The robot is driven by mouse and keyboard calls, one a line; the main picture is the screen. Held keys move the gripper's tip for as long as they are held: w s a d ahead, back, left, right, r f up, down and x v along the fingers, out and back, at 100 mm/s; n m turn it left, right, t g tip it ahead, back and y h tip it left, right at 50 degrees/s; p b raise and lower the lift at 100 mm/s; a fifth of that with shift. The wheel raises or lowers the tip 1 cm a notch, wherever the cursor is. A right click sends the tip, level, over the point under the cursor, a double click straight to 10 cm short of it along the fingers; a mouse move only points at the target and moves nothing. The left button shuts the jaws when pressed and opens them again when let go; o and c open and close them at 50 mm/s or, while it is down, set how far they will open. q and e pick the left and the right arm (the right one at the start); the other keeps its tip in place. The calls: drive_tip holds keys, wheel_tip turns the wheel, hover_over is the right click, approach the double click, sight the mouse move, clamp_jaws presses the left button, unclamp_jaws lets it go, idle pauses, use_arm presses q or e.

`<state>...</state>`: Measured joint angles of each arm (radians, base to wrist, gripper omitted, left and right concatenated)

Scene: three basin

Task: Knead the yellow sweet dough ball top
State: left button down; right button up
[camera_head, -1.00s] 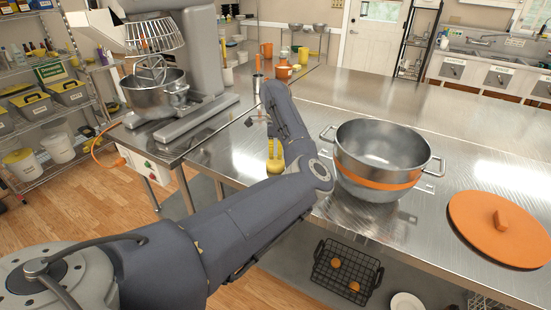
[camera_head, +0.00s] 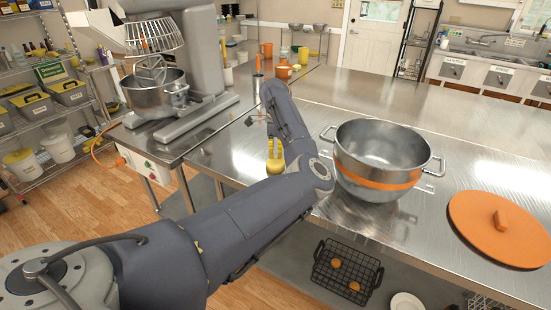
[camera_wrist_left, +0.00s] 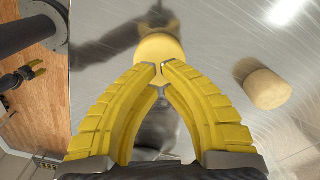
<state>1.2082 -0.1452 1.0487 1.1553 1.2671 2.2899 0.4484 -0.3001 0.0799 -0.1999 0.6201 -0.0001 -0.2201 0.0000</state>
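In the left wrist view a yellow rounded dough piece (camera_wrist_left: 158,47) lies on the steel table just beyond my left gripper (camera_wrist_left: 157,71). The gripper's yellow fingers converge, with their tips close together at the dough's near edge. I cannot tell whether they touch it. A tan, cylinder-like dough piece (camera_wrist_left: 266,88) lies apart on the right. In the head view my left gripper (camera_head: 275,160) is mostly hidden behind my arm, with only some yellow showing.
A steel bowl with an orange band (camera_head: 376,178) stands right of my left arm. An orange lid (camera_head: 500,228) lies farther right. A stand mixer (camera_head: 152,92) is at the back left. The steel table (camera_head: 420,115) is clear behind the bowl. A wire basket (camera_head: 347,268) sits below.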

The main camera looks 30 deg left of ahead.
use_arm(q)
drive_tip(key=shift+f, duration=1.4)
idle(0.9)
drive_tip(key=shift+r, duration=1.55)
drive_tip(key=shift+r, duration=3)
